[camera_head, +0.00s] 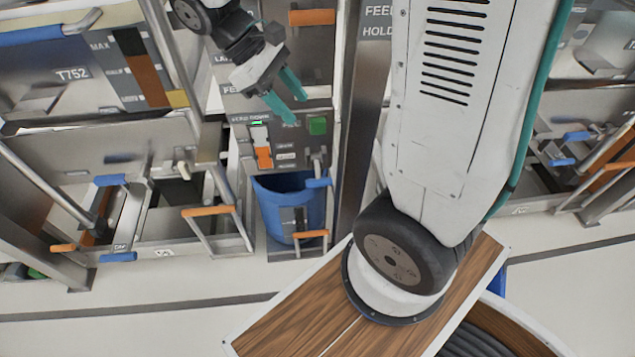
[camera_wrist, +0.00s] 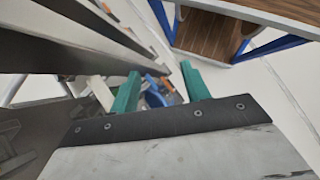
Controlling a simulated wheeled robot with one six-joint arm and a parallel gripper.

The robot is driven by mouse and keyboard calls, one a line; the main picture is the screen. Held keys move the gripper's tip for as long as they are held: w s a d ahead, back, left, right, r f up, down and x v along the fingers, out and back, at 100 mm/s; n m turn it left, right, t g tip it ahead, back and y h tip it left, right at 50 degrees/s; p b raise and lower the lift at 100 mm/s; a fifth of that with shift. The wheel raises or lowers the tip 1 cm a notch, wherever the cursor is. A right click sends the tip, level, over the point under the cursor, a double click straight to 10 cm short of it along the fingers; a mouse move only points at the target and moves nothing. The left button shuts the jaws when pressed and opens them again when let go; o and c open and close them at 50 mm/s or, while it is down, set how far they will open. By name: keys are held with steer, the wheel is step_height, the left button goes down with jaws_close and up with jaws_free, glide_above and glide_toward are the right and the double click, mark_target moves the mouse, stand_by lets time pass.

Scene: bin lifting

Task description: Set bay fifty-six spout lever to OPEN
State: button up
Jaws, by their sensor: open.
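My gripper (camera_head: 298,108) has teal fingers and is open and empty. In the camera_head view it hangs in front of a grey panel at the upper middle, pointing down and right. Just below it is a small lever box with a white part (camera_head: 259,133) and an orange part (camera_head: 264,157). A green button (camera_head: 318,125) sits right of the fingertips. I cannot read a bay number, nor tell which lever is the spout lever of bay fifty-six. The wrist view shows both fingers apart (camera_wrist: 160,72), with small blue and orange parts (camera_wrist: 156,92) beyond them.
A blue bin (camera_head: 283,210) stands below the panel, with an orange-handled bar (camera_head: 311,235) in front. Left is a metal bay with blue and orange handles (camera_head: 207,211). A metal post (camera_head: 352,120) stands right of the panel.

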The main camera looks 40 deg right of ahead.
steer(key=w+d+f+n+g+h, duration=0.1)
steer(key=w+f+n+g+h, duration=0.2)
steer(key=f, duration=0.6)
steer(key=w+f+n+g+h, duration=0.1)
steer(key=w+f+n+h, duration=0.25)
steer(key=f, duration=0.55)
steer(key=n+t+h, duration=0.1)
steer(key=n+h, duration=0.6)
steer(key=n, duration=0.3)
glide_toward(318, 183)
steer(key=s+d, duration=0.1)
steer(key=s, duration=0.5)
steer(key=d+n+t, duration=0.1)
steer(key=d, duration=0.1)
steer(key=w+d+n+t+h, duration=0.1)
steer(key=d+n, duration=0.1)
steer(key=d, duration=0.1)
steer(key=w+d+n+t+h, duration=0.1)
steer(key=d, duration=0.2)
steer(key=shift+w+d+r+n, duration=0.2)
steer(key=shift+d+r+n, duration=0.05)
jaws_close()
